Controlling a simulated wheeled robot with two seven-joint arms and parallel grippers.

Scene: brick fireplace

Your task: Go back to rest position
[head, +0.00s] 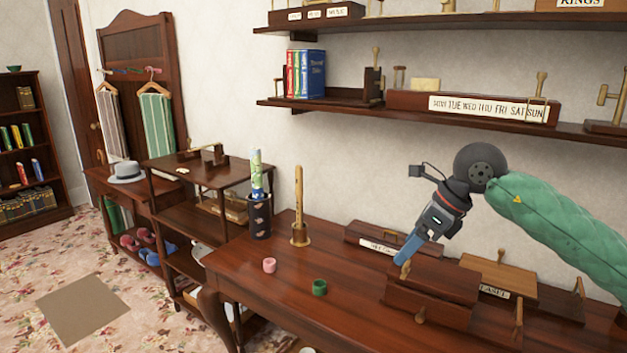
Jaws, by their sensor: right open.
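My right gripper (405,258) comes in from the right on a green padded arm. It points down and to the left, with blue fingers low over the left end of a dark wooden box (432,280) on the table (300,255). The fingers overlap the box's edge in the picture, and I cannot tell whether they touch it. The gripper is open, and I see nothing held in it. My left gripper is not in view.
A pink cup (269,265) and a green cup (319,287) stand on the table, left of the gripper. A wall shelf (430,118) hangs above. The table's front left is clear.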

